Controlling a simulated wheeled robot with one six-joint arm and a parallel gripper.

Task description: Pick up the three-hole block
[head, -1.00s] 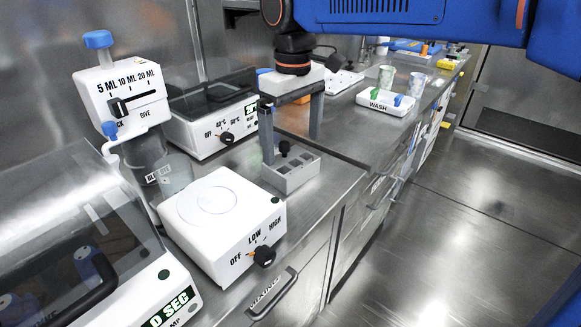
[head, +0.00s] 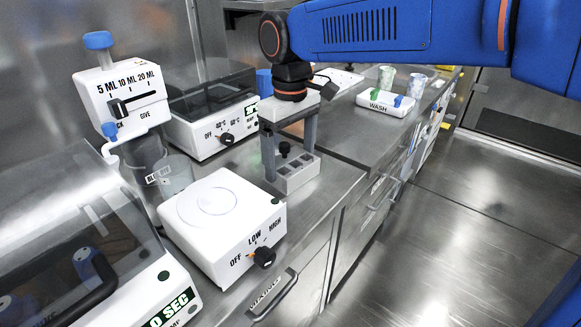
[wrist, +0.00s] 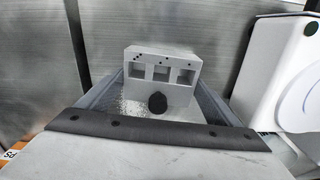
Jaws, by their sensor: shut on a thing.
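The three-hole block (head: 297,172) is grey, with a row of square holes and a black knob (head: 284,148) at one end. In the head view it is at the right side of the bench, upright, beside the white LOW/HIGH device. My gripper (head: 291,158) reaches down over it, with its two grey fingers shut on the block's sides. In the wrist view the block (wrist: 160,75) sits between the two fingers, its holes facing the camera and the black knob in front. Whether its underside touches the bench I cannot tell.
The white LOW/HIGH device (head: 222,222) stands close in front and left. A white heater box (head: 215,125) is behind left, and a WASH tray (head: 385,102) lies further back. A glass beaker (head: 172,175) stands on the left. The bench edge is close on the right.

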